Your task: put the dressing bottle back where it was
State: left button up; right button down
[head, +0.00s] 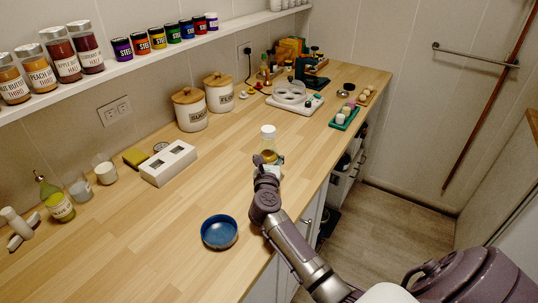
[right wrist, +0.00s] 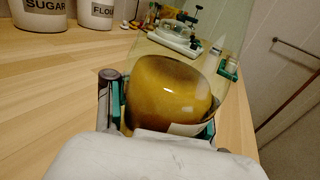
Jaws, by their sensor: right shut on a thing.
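The dressing bottle (head: 268,143) is clear with a white cap and amber contents. It stands upright over the counter near its front edge; I cannot tell whether its base touches the wood. My right gripper (head: 268,160) is shut around its lower part. In the right wrist view the bottle (right wrist: 170,88) fills the space between the teal-padded fingers, with a bit of white label low on its right. My left gripper is not in view.
A white block with two square openings (head: 154,177) and a blue bowl (head: 219,246) are on the wooden counter. A green bottle (head: 61,208) and cups stand at left. Canisters (head: 190,120), a white tray device (head: 312,105) and a green tray (head: 347,126) lie farther back. Mid-counter is clear.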

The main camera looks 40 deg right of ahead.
jog(key=shift+c, duration=1.9)
grip_release()
jog(key=shift+f, duration=0.1)
jog(key=shift+r, duration=0.25)
jog(key=b+v, duration=0.1)
jog(key=v, duration=0.9)
jog(key=shift+s+a+f+b, duration=0.2)
jog(key=shift+s+a+b, duration=0.05)
jog(key=shift+b, duration=0.1)
jog(key=shift+s+a+r, duration=0.15)
jog(key=shift+s+a, duration=0.3)
jog(key=shift+s, duration=0.1)
